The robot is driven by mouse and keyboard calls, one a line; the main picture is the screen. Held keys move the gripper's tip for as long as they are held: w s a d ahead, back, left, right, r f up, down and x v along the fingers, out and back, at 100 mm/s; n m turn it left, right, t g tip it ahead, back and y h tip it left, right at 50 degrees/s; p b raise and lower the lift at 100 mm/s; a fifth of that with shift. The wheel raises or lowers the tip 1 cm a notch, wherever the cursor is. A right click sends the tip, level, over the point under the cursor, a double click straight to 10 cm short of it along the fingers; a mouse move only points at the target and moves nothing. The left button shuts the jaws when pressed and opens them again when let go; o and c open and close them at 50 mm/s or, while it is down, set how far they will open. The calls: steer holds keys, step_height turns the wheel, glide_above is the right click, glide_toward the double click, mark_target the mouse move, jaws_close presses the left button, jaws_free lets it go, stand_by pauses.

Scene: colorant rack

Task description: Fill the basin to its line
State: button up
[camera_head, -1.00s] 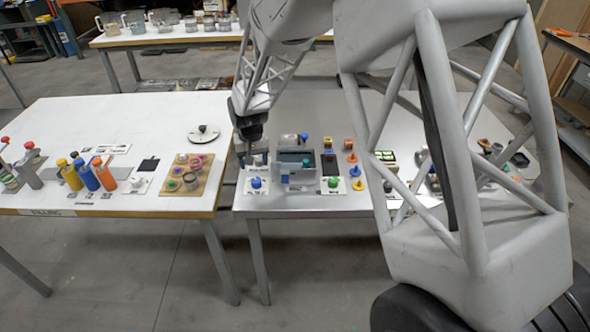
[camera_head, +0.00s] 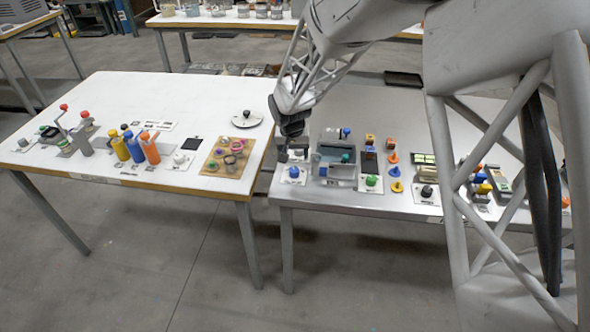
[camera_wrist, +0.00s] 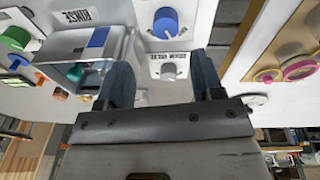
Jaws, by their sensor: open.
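The basin (camera_head: 333,170) is a grey open-topped box on the right-hand table. It also shows at the left of the wrist view (camera_wrist: 70,52), beside a RINSE label (camera_wrist: 76,17). Its fill line and liquid level cannot be made out. A blue knob (camera_head: 293,172) on a white plate stands left of the basin; it is large in the wrist view (camera_wrist: 165,22). A grey knob (camera_wrist: 168,72) on a plate reading DRAIN VALVE shows between my fingers. My gripper (camera_wrist: 163,85) is open and empty, over the area left of the basin. Contact with the knob cannot be told.
A green knob (camera_head: 371,180) stands right of the basin, with orange and yellow pieces (camera_head: 393,170) beyond. The left table (camera_head: 110,95) holds colored bottles (camera_head: 134,149) and a wooden tray (camera_head: 211,167) of rings. A gap separates the tables.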

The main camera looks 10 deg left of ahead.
mark_target(294, 170)
steer(key=shift+s+a+f+m+t, duration=0.2)
steer(key=shift+s+m+t, duration=0.4)
steer(key=shift+m+t, duration=0.15)
steer(key=shift+s+a+f+m+t, duration=0.2)
steer(key=shift+s+m+t, duration=0.35)
steer(key=shift+m+t, duration=0.2)
steer(key=shift+f, duration=0.1)
steer(key=shift+x, duration=3.85)
steer(key=c, duration=0.9)
